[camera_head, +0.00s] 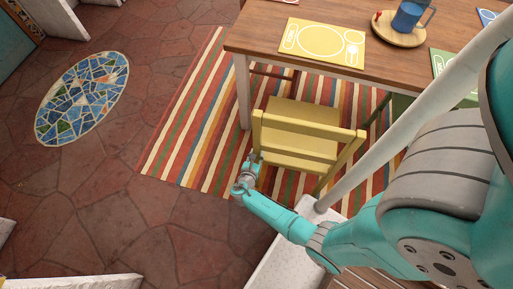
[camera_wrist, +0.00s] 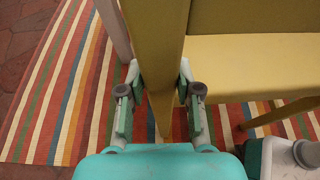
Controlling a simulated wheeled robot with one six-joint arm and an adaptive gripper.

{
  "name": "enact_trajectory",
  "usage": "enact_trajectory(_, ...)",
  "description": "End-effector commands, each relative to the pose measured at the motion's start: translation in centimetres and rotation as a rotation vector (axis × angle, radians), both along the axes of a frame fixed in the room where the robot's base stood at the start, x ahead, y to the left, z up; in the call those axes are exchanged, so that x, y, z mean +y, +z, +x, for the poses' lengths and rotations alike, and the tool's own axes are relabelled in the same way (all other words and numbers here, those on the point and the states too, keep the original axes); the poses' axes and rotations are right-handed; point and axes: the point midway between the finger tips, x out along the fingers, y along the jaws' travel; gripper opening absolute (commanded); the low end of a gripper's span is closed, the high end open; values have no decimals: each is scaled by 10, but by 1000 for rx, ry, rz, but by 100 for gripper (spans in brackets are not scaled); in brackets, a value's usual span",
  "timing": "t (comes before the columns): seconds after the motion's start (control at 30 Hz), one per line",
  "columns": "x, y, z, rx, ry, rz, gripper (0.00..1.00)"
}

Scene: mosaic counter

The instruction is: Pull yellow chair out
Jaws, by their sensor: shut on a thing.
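The yellow chair (camera_head: 298,134) stands on a striped rug at the near side of the wooden table (camera_head: 285,42), its back toward me. My gripper (camera_head: 253,160) is at the left upright of the chair's back. In the wrist view my gripper (camera_wrist: 160,95) has one finger on each side of a yellow upright (camera_wrist: 157,45) and is shut on it. The chair's seat (camera_wrist: 250,65) shows to the right of that upright. The seat's front part lies close to the table edge in the head view.
The striped rug (camera_head: 190,120) lies under the chair and table. A green chair (camera_head: 399,104) is partly hidden behind a pale post (camera_head: 420,105) at right. A yellow placemat (camera_head: 297,42) and a wooden plate with a blue mug (camera_head: 408,15) are on the table. Stone floor at left is clear.

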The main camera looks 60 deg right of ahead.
Motion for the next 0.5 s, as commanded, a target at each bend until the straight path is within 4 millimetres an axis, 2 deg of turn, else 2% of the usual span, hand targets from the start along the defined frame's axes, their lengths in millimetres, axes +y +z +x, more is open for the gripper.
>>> enact_trajectory(0.1,0,-1,-1,-1,-2,2,0)
enact_trajectory(0.13,0,-1,-1,-1,-2,2,38)
enact_trajectory(0.23,0,-1,-1,0,0,2,63)
enact_trajectory(0.5,0,0,0,-1,0,1,63)
